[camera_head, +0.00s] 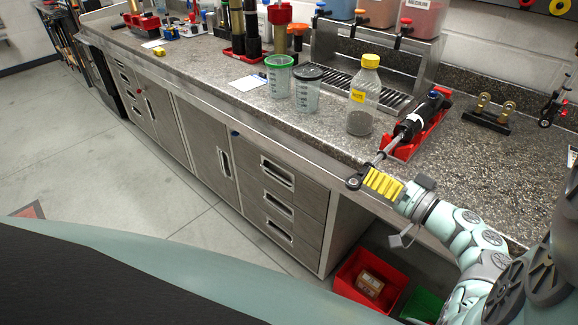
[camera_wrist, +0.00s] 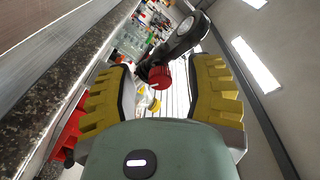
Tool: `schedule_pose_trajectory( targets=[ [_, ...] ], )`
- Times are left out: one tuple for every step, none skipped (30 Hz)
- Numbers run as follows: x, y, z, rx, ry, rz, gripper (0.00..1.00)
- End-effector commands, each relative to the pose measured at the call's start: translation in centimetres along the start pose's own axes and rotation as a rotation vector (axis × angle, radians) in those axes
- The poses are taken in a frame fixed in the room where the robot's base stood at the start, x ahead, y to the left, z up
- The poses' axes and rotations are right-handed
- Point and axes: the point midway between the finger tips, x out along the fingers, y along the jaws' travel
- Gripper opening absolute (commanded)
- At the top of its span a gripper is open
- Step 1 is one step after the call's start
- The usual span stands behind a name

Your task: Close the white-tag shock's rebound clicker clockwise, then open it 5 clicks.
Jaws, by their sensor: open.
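In the head view a dark shock (camera_head: 424,110) with a white band lies in a red cradle on the counter. My gripper (camera_head: 376,184), with yellow ribbed fingers, is at that edge, close to the eyelet end. In the wrist view my gripper (camera_wrist: 165,72) is open. A red knob (camera_wrist: 158,77) with a small white mark shows between the fingers, apart from both. The dark eyelet (camera_wrist: 190,38) shows beyond it. The knob is hidden in the head view.
A yellow-capped bottle (camera_head: 363,95) and two cups (camera_head: 307,88) stand left of the cradle. Brass fittings on a black block (camera_head: 488,112) stand to its right. Upright shocks (camera_head: 253,30) stand further left. A red bin (camera_head: 366,276) is under the counter. The front counter strip is mostly clear.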

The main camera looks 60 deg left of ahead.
Motion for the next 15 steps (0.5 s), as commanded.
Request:
schedule_pose_trajectory(
  targets=[
    [0.12, -0.07, 0.08, 0.0, -0.003, -0.003, 0.52],
    [0.12, -0.07, 0.08, 0.0, -0.003, -0.003, 0.52],
    [0.11, -0.07, 0.09, 0.0, -0.003, -0.003, 0.52],
    [0.11, -0.08, 0.09, 0.0, -0.003, -0.003, 0.52],
    [0.1, -0.08, 0.09, 0.0, -0.003, -0.003, 0.52],
    [0.1, -0.07, 0.08, 0.0, -0.003, -0.003, 0.54],
    [0.09, -0.07, 0.08, 0.0, -0.003, -0.003, 0.51],
    [0.09, -0.07, 0.08, 0.0, -0.003, -0.003, 0.48],
    [0.08, -0.07, 0.07, 0.0, -0.003, -0.003, 0.44],
    [0.07, -0.07, 0.07, 0.0, -0.003, -0.003, 0.41],
    [0.07, -0.07, 0.07, 0.0, -0.002, -0.003, 0.38],
    [0.06, -0.06, 0.07, 0.0, -0.002, -0.003, 0.34],
    [0.05, -0.06, 0.06, 0.0, -0.002, -0.003, 0.3],
    [0.05, -0.06, 0.06, 0.0, -0.002, -0.003, 0.27],
    [0.04, -0.06, 0.06, 0.0, -0.002, -0.003, 0.23]
  ],
)
